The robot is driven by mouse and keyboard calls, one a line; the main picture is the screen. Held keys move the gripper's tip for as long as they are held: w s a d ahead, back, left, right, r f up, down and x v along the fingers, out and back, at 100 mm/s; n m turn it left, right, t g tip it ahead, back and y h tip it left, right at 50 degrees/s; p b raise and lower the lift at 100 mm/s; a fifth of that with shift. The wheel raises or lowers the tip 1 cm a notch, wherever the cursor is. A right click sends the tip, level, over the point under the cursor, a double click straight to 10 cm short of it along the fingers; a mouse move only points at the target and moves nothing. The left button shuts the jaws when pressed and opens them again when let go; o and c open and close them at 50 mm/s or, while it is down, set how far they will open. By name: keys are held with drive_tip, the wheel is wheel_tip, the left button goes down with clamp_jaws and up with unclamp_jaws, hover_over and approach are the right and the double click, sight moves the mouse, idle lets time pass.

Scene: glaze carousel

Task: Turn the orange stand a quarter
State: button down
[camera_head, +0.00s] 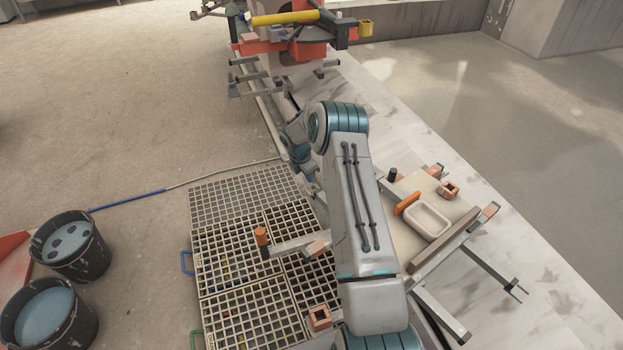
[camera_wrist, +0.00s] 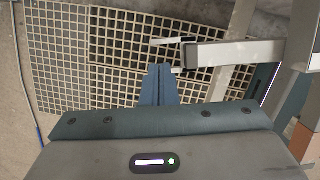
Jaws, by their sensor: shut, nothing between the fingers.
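The nearer stand has grey arms with copper-orange end blocks and an orange paddle (camera_head: 407,203). One grey arm (camera_head: 290,243) reaches left over the floor grates and bears an upright peg with an orange top (camera_head: 261,237). My arm hides the stand's middle. In the wrist view a grey bar (camera_wrist: 240,53) with a dark end comes in from the right. My gripper (camera_wrist: 159,70) is shut and empty, its blue fingers together just left of and below that bar's end. I cannot tell whether they touch. My arm hides the fingertips in the head view.
A red-orange rig (camera_head: 290,42) with a yellow cylinder stands at the back. A pale basin (camera_head: 427,219) sits on the nearer stand's right side. Floor grates (camera_head: 245,195) lie below. Two dark buckets (camera_head: 70,247) stand at left. Open floor lies at upper left.

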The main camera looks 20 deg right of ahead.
drive_tip(key=shift+p+v, duration=0.85)
drive_tip(key=shift+v, duration=1.45)
